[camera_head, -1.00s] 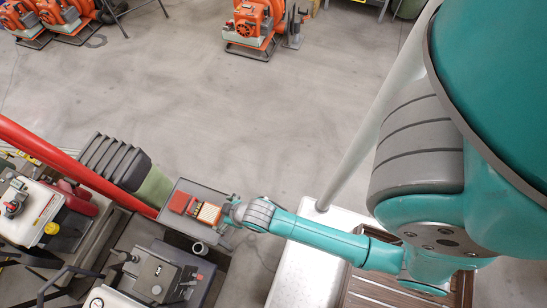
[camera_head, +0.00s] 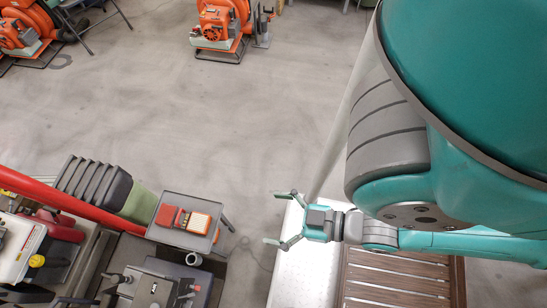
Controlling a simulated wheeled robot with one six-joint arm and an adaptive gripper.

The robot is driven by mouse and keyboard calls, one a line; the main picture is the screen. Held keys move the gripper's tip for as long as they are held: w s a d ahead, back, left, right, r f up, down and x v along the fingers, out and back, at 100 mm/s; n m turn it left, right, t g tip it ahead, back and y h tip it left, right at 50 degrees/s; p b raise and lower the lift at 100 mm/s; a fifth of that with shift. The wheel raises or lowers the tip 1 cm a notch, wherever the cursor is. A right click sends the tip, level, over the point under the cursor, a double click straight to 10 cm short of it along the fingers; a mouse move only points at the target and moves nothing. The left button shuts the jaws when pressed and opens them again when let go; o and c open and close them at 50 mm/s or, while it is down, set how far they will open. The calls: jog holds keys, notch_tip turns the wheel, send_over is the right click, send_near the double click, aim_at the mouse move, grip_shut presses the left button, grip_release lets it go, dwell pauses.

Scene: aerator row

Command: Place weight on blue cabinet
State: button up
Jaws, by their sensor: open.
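I see no cabinet that is clearly blue. A small dark grey top (camera_head: 172,237) at the lower left bears a red block (camera_head: 169,215) and, touching or close beside it, an orange box with a pale ribbed top (camera_head: 198,222). I cannot tell whether either one is the weight. My gripper (camera_head: 273,218) is open and empty, its two fingers spread and pointing left. It is to the right of the grey top, apart from it, over the left edge of a pale metal surface.
A slatted brown wooden surface (camera_head: 402,285) lies beside the pale metal surface (camera_head: 300,275). A red pipe (camera_head: 70,203) and machines crowd the lower left. Orange machines (camera_head: 219,30) stand at the back. The grey floor (camera_head: 200,120) between is clear.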

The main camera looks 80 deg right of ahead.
jog(key=shift+s+r, duration=0.1)
jog(key=shift+r, duration=0.2)
jog(key=g, duration=1)
send_near(183, 219)
jog(key=shift+x, duration=4.8)
